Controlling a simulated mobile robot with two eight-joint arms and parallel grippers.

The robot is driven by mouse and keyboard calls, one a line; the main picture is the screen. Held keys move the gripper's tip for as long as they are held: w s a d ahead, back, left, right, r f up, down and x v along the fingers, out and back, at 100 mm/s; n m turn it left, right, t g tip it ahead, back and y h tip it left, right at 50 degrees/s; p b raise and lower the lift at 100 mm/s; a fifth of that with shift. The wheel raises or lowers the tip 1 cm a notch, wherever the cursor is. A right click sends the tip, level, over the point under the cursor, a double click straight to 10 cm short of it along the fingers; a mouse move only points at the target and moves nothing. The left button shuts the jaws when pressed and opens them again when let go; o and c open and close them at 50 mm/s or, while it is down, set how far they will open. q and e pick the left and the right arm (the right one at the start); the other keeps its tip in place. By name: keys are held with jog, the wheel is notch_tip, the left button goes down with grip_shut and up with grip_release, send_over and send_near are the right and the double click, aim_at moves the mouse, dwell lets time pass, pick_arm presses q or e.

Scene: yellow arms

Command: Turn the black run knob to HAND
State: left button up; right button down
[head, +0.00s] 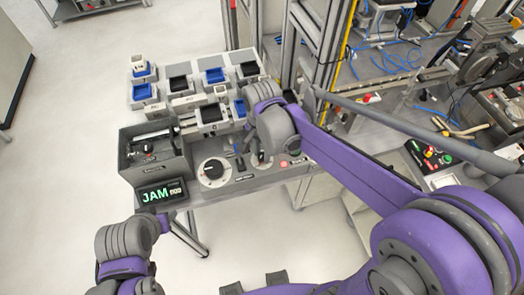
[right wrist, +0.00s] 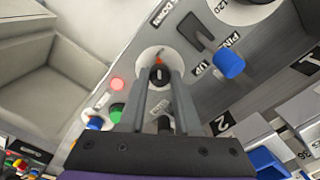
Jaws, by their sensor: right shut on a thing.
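The black run knob (right wrist: 159,73) sits on a round white disc (right wrist: 146,62) in the right wrist view.
A large white dial (head: 213,173) with a black knob and a lit JAM display (head: 163,192) are left of my right gripper. A lit red button (right wrist: 117,86), a green button (right wrist: 116,112) and a blue knob (right wrist: 229,65) stand near the fingers. Bins (head: 180,75) stand behind.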

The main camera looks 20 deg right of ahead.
pick_arm(q)
jog(key=shift+f, duration=0.15)
pick_arm(e)
jog(key=n+b, duration=0.1)
jog(key=n, duration=0.7)
jog(key=shift+n+b, duration=0.3)
jog(key=shift+n, duration=0.1)
jog(key=n, duration=0.4)
pick_arm(q)
jog(key=shift+s+f+b, duration=0.25)
jog(key=shift+s+f, duration=0.1)
jog(key=shift+f, duration=0.5)
jog(key=shift+s+f+b, duration=0.2)
jog(key=shift+s+f, duration=0.15)
jog(key=shift+f, duration=0.45)
pick_arm(e)
jog(key=shift+n, duration=2.5)
jog(key=c, duration=0.6)
grip_release()
